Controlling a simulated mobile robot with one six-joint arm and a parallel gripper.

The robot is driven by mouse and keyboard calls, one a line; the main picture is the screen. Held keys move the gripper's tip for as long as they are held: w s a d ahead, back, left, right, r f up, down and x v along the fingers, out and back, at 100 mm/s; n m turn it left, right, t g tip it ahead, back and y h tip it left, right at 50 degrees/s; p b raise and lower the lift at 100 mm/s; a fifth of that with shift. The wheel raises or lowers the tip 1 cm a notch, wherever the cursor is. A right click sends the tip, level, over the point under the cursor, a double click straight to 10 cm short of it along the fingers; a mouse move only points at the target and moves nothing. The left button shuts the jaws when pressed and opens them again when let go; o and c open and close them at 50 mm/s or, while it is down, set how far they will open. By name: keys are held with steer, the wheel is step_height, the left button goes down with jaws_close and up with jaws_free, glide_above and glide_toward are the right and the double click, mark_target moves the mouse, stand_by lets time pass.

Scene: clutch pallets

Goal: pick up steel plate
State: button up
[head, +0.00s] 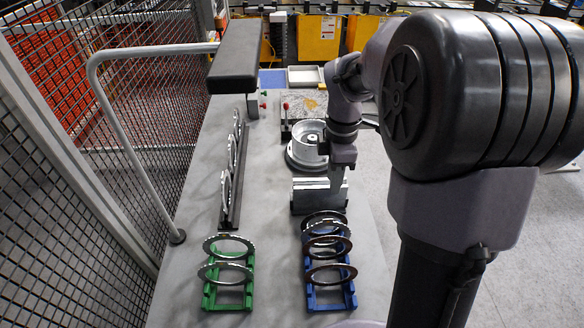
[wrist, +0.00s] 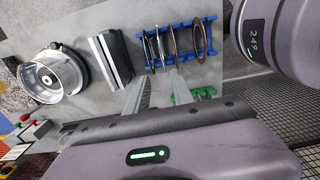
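Thin silver steel rings stand in a green rack (head: 229,299); the front steel plate (head: 226,281) and the one behind it (head: 229,237) lean back. A blue rack (head: 331,300) holds several upright rings, some silver and some with a brownish face, such as the front ring (head: 331,283). In the wrist view the blue rack (wrist: 186,57) holds the rings side by side, and part of the green rack (wrist: 200,94) shows beyond my fingers. My gripper (wrist: 160,88) is open and empty, its two fingers apart, above the table and short of the blue rack.
A grey block (head: 318,196) stands behind the blue rack, with a round metal housing (head: 308,146) behind that. A long dark stand (head: 230,208) with several silver rings is at the left. A rail and mesh fence (head: 130,150) border the left side. Table between the racks is clear.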

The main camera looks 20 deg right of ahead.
mark_target(328, 220)
steer(key=f+b, duration=0.1)
steer(key=f, duration=0.3)
steer(key=f+b, duration=0.1)
steer(key=f, duration=0.3)
steer(key=f+b, duration=0.1)
steer(key=f, duration=0.3)
steer(key=shift+s+a+f, duration=0.1)
steer(key=shift+s+a, duration=0.1)
steer(key=shift+a, duration=0.05)
steer(key=f, duration=0.1)
steer(key=f+b, duration=0.1)
steer(key=f, duration=0.1)
steer(key=f+b, duration=0.1)
steer(key=f, duration=0.1)
steer(key=shift+d, duration=0.25)
steer(key=shift+r, duration=0.1)
jaws_close()
